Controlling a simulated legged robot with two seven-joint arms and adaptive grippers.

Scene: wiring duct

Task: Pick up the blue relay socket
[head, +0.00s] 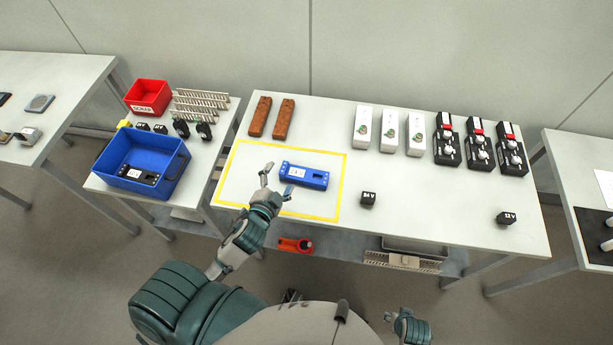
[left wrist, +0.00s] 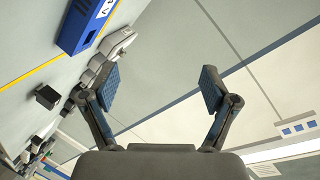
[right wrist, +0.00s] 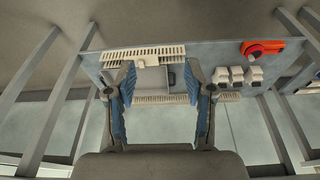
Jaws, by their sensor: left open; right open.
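The blue relay socket (head: 304,175) lies flat on the table inside a yellow taped rectangle, with a white label and a dark slot on top. In the left wrist view the blue socket (left wrist: 84,22) shows at the upper left, outside the jaws. My left gripper (head: 276,180) is open and empty, just left of the socket in the head view. Whether it touches the socket I cannot tell. My right gripper (right wrist: 160,85) is open and empty. In its wrist view it faces the shelf under a table.
A blue bin (head: 178,180) with a dark device inside and a red bin (head: 147,96) stand on the left table. Brown blocks (head: 272,117), white units (head: 388,130) and black switch units (head: 478,148) line the back. A small black relay (head: 368,198) sits right of the yellow rectangle.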

